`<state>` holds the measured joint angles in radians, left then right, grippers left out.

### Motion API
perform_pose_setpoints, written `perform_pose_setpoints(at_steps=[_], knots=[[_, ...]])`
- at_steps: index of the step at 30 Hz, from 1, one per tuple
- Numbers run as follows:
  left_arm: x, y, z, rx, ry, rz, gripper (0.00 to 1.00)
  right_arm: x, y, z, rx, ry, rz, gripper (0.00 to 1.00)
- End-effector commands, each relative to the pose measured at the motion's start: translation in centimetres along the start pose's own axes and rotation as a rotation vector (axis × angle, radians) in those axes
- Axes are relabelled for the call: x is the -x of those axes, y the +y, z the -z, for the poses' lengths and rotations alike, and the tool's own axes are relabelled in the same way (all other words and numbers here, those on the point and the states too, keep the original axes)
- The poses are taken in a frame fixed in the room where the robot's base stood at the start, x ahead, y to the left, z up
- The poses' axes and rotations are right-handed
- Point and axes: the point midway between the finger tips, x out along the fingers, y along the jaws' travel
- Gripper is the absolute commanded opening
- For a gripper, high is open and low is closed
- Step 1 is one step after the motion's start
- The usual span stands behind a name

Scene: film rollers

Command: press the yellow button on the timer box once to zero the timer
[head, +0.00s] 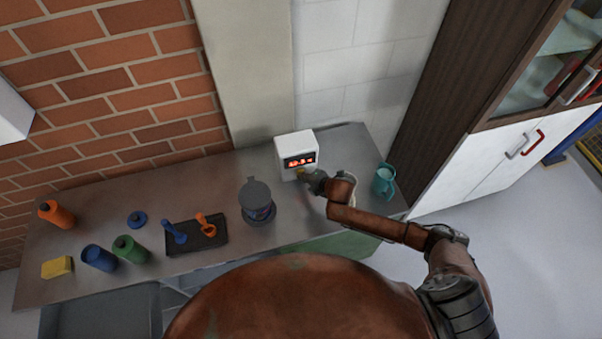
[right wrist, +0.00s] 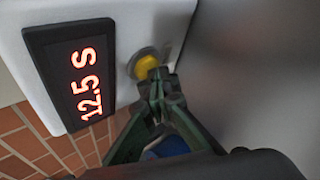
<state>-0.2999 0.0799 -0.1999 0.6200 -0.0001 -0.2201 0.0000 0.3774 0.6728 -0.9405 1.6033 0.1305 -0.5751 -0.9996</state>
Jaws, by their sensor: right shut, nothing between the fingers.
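The white timer box (head: 297,144) stands at the back of the counter, against the wall. Its red display shows 12.5 S in the right wrist view (right wrist: 84,82). The yellow button (right wrist: 146,66) sits in a grey ring beside the display. My right gripper (head: 304,175) is shut and empty, in front of the box's lower front. In the right wrist view its fingertips (right wrist: 158,80) are right at the button and overlap its edge. I cannot tell whether they touch or press it. My left gripper is not in view.
A teal jug (head: 384,181) stands right of my right arm. A grey lidded tank (head: 257,201) stands left of the box. Further left are a black tray (head: 208,238) with blue and orange tools, bottles (head: 130,248) and a yellow sponge (head: 57,267).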

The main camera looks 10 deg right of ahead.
Motion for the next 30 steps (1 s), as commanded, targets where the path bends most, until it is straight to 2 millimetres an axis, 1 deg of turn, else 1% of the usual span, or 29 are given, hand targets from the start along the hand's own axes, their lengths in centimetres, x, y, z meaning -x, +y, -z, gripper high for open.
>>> perform_pose_setpoints(at_steps=[16,30], knots=[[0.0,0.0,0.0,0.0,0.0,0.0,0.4,-0.2,0.2,-0.2,0.0,-0.001,-0.001,0.0],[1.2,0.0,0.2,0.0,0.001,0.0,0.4,1.1,-0.7,0.7,0.0,0.0,-0.001,0.0]])
